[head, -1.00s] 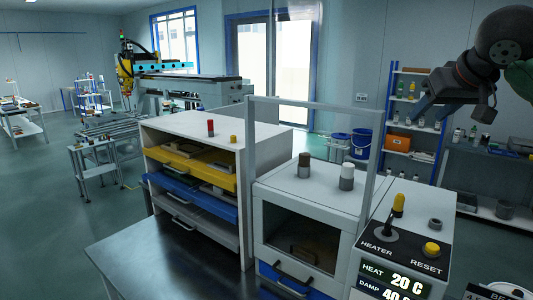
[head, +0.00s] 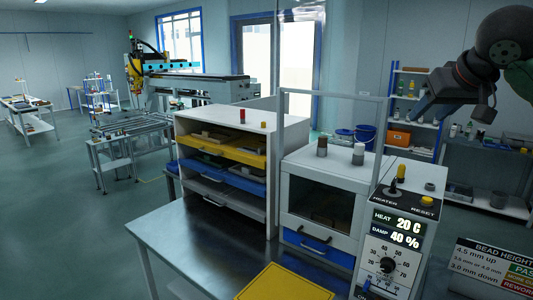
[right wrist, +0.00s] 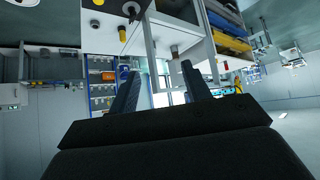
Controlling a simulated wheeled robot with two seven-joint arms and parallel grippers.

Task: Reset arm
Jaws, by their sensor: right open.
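My right gripper (head: 424,108) hangs in the air at the upper right of the head view, open and empty, well above and behind the heater panel. Its two fingers also show spread apart in the right wrist view (right wrist: 160,92). The heater panel (head: 380,236) has a black lever (head: 393,187), a yellow RESET button (head: 427,201), a display (head: 398,231) reading 20 C and 40 %, and a dial (head: 387,265). My left gripper is not in view.
A white oven box (head: 345,178) with a clear upright frame stands left of the panel. Beside it is a cabinet (head: 229,118) with yellow and blue trays. A yellow mat (head: 285,285) lies on the metal table (head: 190,245). A bead height sign (head: 495,262) stands at right.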

